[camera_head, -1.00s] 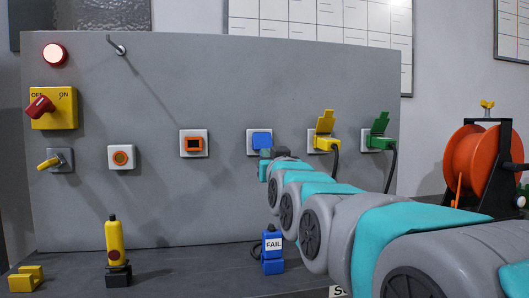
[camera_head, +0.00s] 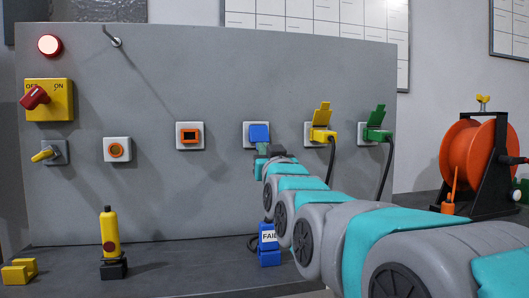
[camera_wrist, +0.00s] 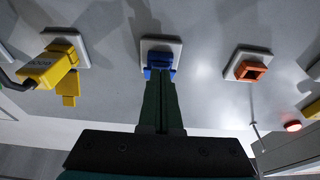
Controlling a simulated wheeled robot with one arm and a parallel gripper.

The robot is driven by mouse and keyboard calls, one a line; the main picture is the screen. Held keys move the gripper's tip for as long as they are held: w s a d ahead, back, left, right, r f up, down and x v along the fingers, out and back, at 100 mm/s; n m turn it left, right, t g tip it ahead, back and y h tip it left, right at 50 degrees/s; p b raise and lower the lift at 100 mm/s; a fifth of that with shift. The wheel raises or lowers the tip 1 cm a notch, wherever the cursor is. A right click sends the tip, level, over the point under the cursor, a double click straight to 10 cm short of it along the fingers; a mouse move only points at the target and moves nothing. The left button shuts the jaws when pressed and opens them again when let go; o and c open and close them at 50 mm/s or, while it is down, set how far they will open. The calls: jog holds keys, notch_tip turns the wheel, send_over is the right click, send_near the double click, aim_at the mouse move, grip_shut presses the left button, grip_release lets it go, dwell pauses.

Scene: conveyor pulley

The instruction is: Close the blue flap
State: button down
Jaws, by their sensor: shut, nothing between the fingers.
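The blue flap (camera_head: 259,132) sits on a light square plate (camera_head: 247,143) on the grey panel. In the head view it looks like a blue square over the plate; its exact angle is hard to tell. In the wrist view the blue flap (camera_wrist: 158,61) shows at the plate's lower part, right at my fingertips. My gripper (camera_head: 263,151) is just below the flap in the head view. In the wrist view my gripper (camera_wrist: 158,77) is shut with nothing held. Its tips overlap the blue part; whether they touch it is unclear.
A yellow socket (camera_head: 322,134) and a green socket (camera_head: 376,133), both with raised flaps and plugs, are to the right. An orange-framed socket (camera_head: 189,136) is to the left. A blue block marked FAIL (camera_head: 268,252) stands below. An orange reel (camera_head: 467,155) is at far right.

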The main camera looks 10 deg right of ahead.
jog(key=w+f+b, duration=0.2)
jog(key=b, duration=0.1)
jog(key=shift+w+f, duration=0.3)
jog(key=shift+w, duration=0.1)
jog(key=shift+s+b, duration=0.1)
jog(key=shift+b, duration=0.2)
dwell(0.3)
